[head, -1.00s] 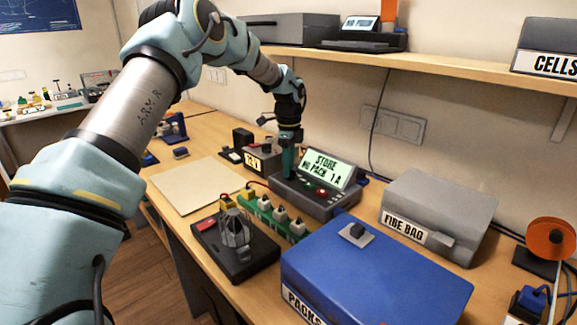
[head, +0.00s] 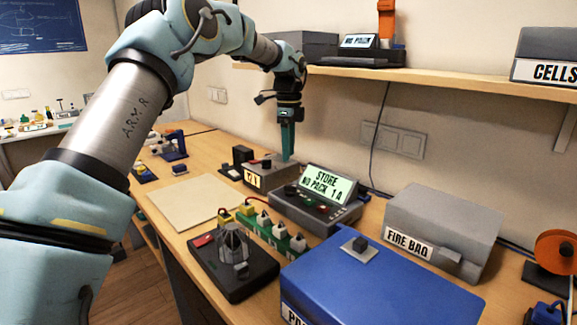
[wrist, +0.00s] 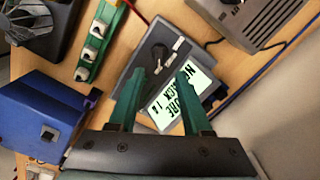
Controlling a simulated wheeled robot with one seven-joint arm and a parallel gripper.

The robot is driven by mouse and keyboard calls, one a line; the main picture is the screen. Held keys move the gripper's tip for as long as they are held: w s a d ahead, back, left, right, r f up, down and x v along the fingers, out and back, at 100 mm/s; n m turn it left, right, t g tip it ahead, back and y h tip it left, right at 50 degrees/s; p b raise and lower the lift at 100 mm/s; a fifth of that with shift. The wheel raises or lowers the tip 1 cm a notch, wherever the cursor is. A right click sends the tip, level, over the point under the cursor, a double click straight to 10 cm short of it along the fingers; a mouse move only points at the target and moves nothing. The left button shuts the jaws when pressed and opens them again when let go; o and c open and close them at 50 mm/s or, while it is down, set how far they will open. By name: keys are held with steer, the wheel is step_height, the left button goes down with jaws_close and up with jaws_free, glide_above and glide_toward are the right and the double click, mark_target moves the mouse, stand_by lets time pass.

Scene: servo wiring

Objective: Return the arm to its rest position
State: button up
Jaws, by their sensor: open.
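My arm reaches from the left side of the head view over the workbench. My gripper (head: 286,157) points down in the air above the back of the bench, near the grey charger (head: 325,212) with its lit screen reading "STORE NO PACK 1A". In the wrist view my gripper (wrist: 161,72) has its two green fingers apart with nothing between them. The charger (wrist: 140,62) and its screen lie below and beyond the fingertips there.
A blue lidded box (head: 375,285) and a grey FIRE BAG box (head: 440,235) stand at front right. A black device (head: 235,270), a green strip of white plugs (head: 272,234) and a small power supply (head: 270,174) surround the charger. A shelf (head: 450,72) runs behind. The pale mat (head: 190,203) is bare.

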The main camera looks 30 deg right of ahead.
steer(key=shift+r, duration=0.35)
steer(key=a+f+n, duration=0.3)
steer(key=a+n, duration=0.9)
steer(key=a, duration=1.2)
steer(key=s+a+f+n, duration=0.2)
steer(key=s+a+n, duration=0.5)
steer(key=a, duration=0.3)
steer(key=s+a+f+n+t, duration=0.1)
steer(key=s+a+f+n, duration=0.1)
steer(key=s+a+n, duration=0.5)
steer(key=s+a, duration=0.2)
steer(key=a, duration=0.2)
steer(key=shift+f+t, duration=0.2)
steer(key=shift+t, duration=0.1)
steer(key=shift+w, duration=0.15)
